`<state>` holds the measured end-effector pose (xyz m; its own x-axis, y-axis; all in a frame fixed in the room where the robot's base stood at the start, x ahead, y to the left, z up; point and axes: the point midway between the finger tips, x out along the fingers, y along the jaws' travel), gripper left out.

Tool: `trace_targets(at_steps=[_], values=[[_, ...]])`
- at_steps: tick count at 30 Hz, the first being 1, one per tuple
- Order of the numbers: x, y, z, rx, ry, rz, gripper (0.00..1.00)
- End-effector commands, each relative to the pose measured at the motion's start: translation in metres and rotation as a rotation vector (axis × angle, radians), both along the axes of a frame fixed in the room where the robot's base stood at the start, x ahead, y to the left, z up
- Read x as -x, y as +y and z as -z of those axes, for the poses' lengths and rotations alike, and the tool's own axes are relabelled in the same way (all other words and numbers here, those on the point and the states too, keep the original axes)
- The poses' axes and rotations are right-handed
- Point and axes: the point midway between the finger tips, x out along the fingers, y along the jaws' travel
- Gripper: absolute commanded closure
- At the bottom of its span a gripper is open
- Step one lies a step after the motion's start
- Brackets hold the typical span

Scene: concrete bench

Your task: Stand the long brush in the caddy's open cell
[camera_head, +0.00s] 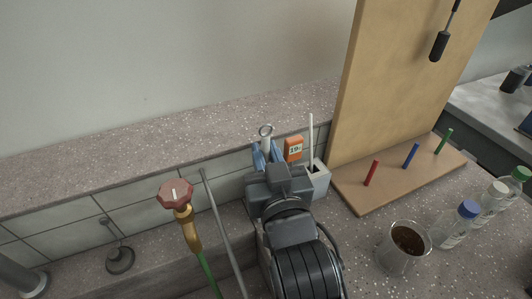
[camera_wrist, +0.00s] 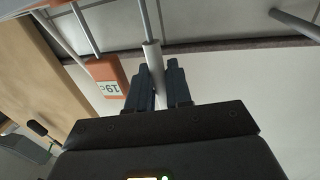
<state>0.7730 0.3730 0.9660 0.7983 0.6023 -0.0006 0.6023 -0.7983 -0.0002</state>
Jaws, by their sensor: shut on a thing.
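In the wrist view the fingers (camera_wrist: 165,85) close around the pale rod (camera_wrist: 153,57). The caddy (camera_head: 320,183) is a light grey box just right of my gripper, partly hidden by my arm. A dark opening shows in its top. A thin white rod (camera_head: 310,132) rises at its back.
An orange block labelled 19c (camera_head: 294,149) is between gripper and caddy; it also shows in the wrist view (camera_wrist: 108,76). A wooden board with coloured pegs (camera_head: 372,193) stands right. A glass of dark liquid (camera_head: 406,240) and bottles (camera_head: 455,222) are front right. A red-knobbed tap (camera_head: 175,195) stands left.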

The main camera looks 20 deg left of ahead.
Motion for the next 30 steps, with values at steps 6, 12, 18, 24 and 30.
trace_targets(at_steps=[6,12,18,24,30], values=[[-0.0001,-0.0001,0.0029,0.000,0.000,0.000,1.00],[-0.0001,-0.0001,0.0031,0.000,0.000,0.000,1.00],[-0.0001,-0.0001,0.0030,0.000,0.000,0.000,0.70],[-0.0001,-0.0001,0.0030,0.000,0.000,0.000,0.51],[0.0000,-0.0001,0.0032,0.000,0.000,0.000,0.51]])
